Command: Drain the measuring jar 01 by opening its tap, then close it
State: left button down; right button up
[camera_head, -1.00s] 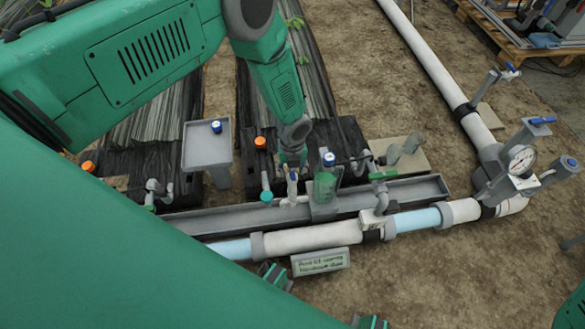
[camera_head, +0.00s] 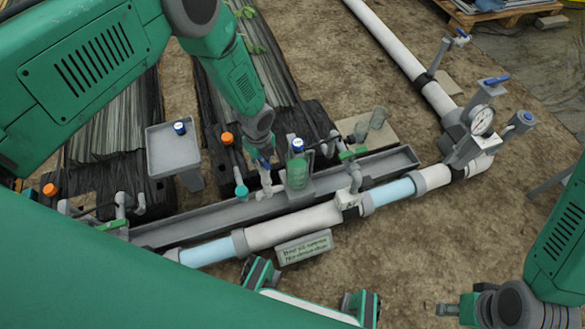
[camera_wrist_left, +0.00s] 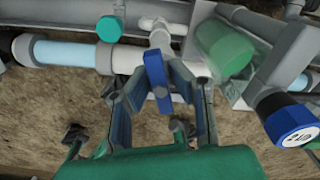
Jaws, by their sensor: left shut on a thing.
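The measuring jar (camera_head: 297,172) is a translucent green cylinder over the long grey channel. In the left wrist view the jar (camera_wrist_left: 225,50) stands right of my fingers. I cannot see a liquid level in it. The tap's blue lever (camera_wrist_left: 157,80) sits between the fingers of my left gripper (camera_wrist_left: 160,85), on a pale pipe fitting (camera_wrist_left: 159,36). In the head view my left gripper (camera_head: 262,162) reaches down from above, just left of the jar, and partly hides the tap. My right gripper (camera_head: 447,309) is low at the right, away from the skid; its opening is unclear.
A blue cap (camera_wrist_left: 290,122) stands near my left gripper on the jar side. A teal knob (camera_head: 241,191) is on its other side. A white pipe (camera_head: 295,226) runs in front of the grey channel (camera_head: 395,163). A pressure gauge (camera_head: 482,120) stands at right.

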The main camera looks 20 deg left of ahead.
pick_arm(q)
jog(key=n, duration=0.6)
jog(key=shift+s, duration=0.15)
jog(key=n, duration=0.9)
